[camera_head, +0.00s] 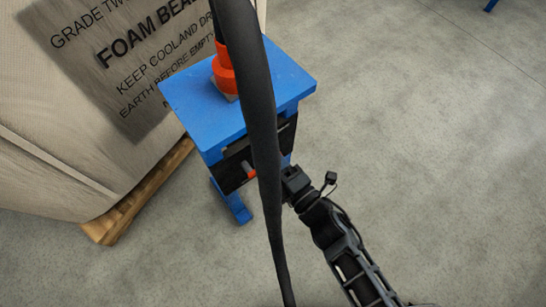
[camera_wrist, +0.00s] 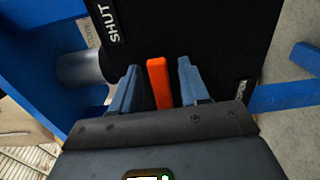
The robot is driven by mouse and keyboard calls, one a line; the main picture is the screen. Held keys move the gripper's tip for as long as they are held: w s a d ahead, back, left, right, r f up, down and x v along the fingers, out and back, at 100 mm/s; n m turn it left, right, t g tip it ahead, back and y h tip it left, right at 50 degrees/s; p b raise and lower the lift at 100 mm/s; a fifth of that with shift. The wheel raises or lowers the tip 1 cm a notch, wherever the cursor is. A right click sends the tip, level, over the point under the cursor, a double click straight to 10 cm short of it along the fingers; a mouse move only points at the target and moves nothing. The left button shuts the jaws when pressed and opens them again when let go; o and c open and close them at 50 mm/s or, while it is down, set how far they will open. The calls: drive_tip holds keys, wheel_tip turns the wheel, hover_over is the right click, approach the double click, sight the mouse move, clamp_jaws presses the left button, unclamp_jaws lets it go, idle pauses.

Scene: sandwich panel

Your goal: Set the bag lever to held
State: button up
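The orange bag lever (camera_wrist: 159,85) stands between the two fingers of my gripper (camera_wrist: 159,72) in the wrist view, with a small gap on each side. The fingers are open and not closed on it. The lever sits on a black panel (camera_wrist: 215,45). A "SHUT" label (camera_wrist: 110,22) is at the panel's upper left; a second label at lower right is partly hidden and unreadable. In the head view the lever (camera_head: 249,171) shows in part on the front of the blue stand (camera_head: 210,100); my gripper (camera_head: 287,180) is just right of it, its fingertips hidden by a black hose.
The black hose (camera_head: 258,110) runs down in front of the stand. A big foam-bead bag (camera_head: 60,130) on a wooden pallet (camera_head: 140,195) stands at the left. An orange collar (camera_head: 224,75) is on the stand's top.

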drive_tip(key=p+v, duration=0.1)
drive_tip(key=v, duration=0.6)
drive_tip(key=shift+s+d+p, duration=0.2)
drive_tip(key=shift+s+p, duration=0.15)
idle(0.4)
drive_tip(key=s+d+r+m+t+h, duration=0.1)
drive_tip(key=s+d+r+m+h, duration=0.5)
drive_tip(key=s+d+m, duration=0.7)
drive_tip(key=s+d+r+m+g+h, duration=0.1)
drive_tip(key=s+d+r+m+h, duration=0.25)
drive_tip(key=s+r+m, duration=0.95)
wheel_tip(320, 180, up, 32)
drive_tip(key=n+p, duration=0.1)
drive_tip(key=p, duration=2.7)
drive_tip(key=shift+w+a+f, duration=0.2)
drive_tip(key=shift+w+a, duration=0.2)
drive_tip(key=shift+w, duration=0.05)
